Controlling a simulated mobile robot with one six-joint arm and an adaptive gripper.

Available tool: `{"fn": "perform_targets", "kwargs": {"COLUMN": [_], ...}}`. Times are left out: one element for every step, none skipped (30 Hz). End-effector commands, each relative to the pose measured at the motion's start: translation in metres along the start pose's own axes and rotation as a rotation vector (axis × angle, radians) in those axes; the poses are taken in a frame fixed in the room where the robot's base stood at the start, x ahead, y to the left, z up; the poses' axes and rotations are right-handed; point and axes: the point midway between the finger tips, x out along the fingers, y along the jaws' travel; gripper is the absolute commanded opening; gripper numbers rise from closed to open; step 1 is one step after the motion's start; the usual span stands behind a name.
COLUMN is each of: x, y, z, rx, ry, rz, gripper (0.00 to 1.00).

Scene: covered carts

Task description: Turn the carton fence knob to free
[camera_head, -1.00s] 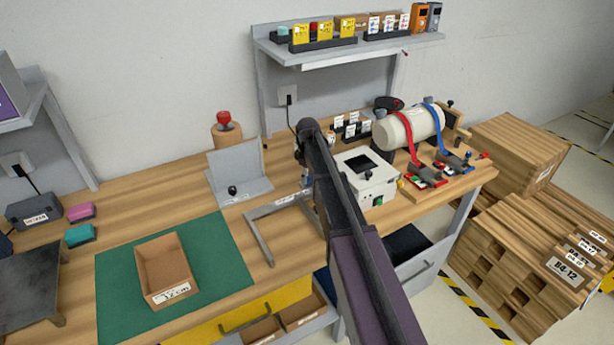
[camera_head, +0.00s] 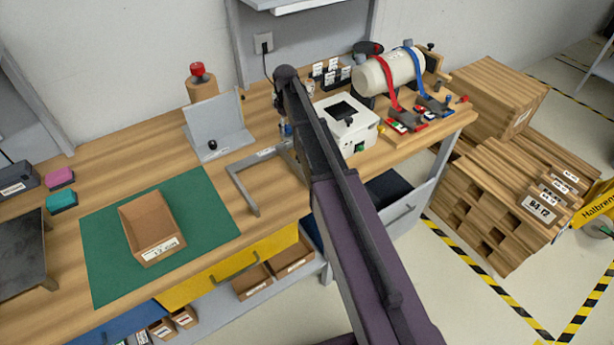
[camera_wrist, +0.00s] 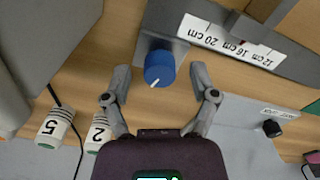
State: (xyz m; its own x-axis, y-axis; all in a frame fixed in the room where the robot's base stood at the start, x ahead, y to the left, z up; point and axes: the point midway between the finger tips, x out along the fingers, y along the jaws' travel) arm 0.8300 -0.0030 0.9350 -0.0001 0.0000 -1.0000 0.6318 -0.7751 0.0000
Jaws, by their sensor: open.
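The blue knob (camera_wrist: 159,68) with a white pointer line stands on the grey metal fence (camera_wrist: 152,24) in the wrist view. The pointer slants down to the left. A white scale strip (camera_wrist: 228,40) marked 12, 16 and 20 cm lies on the fence beside it. My gripper (camera_wrist: 160,82) is open, its fingers on either side of the knob and slightly nearer the camera, with visible gaps. In the head view the grey fence frame (camera_head: 243,188) lies on the bench, and my arm hides most of the gripper and knob.
A grey upright plate (camera_head: 216,122) with a black knob (camera_head: 213,145) stands left of the fence. A white box device (camera_head: 346,121) stands to the right. An open carton (camera_head: 151,226) sits on a green mat (camera_head: 100,275). Numbered striped cylinders (camera_wrist: 54,127) are near the left finger.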

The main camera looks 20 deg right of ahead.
Motion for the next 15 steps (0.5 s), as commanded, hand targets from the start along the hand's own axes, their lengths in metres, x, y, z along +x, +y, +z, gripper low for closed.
{"fn": "perform_targets", "kwargs": {"x": [0.0, 0.0, 0.0, 0.0, 0.0, 0.0, 0.0, 0.0, 0.0, 0.0, 0.0, 0.0, 0.0, 0.0, 0.0], "y": [0.0, 0.0, 0.0, 0.0, 0.0, 0.0, 0.0, 0.0, 0.0, 0.0, 0.0, 0.0, 0.0, 0.0, 0.0], "z": [-0.0001, -0.0001, -0.0001, -0.0001, -0.0001, -0.0001, -0.0001, -0.0001, -0.0001, -0.0001, -0.0001, -0.0002, -0.0002, -0.0002, -0.0002], "rx": [0.03, 0.05, 0.077, 0.096, 0.116, 0.143, 0.163, 0.182, 0.209, 0.229, 0.248, 0.275, 0.296, 0.315, 0.341], "ry": [0.0, 0.0, 0.0, 0.0, 0.0, 0.0, 0.0, 0.0, 0.0, 0.0, 0.0, 0.0, 0.0, 0.0, 0.0], "rz": [0.0, 0.0, 0.0, 0.0, 0.0, 0.0, 0.0, 0.0, 0.0, 0.0, 0.0, 0.0, 0.0, 0.0, 0.0], "gripper": [0.76, 0.76, 0.76, 0.76, 0.76, 0.76, 0.76, 0.76, 0.76, 0.76, 0.76, 0.76, 0.76, 0.76, 0.76]}}
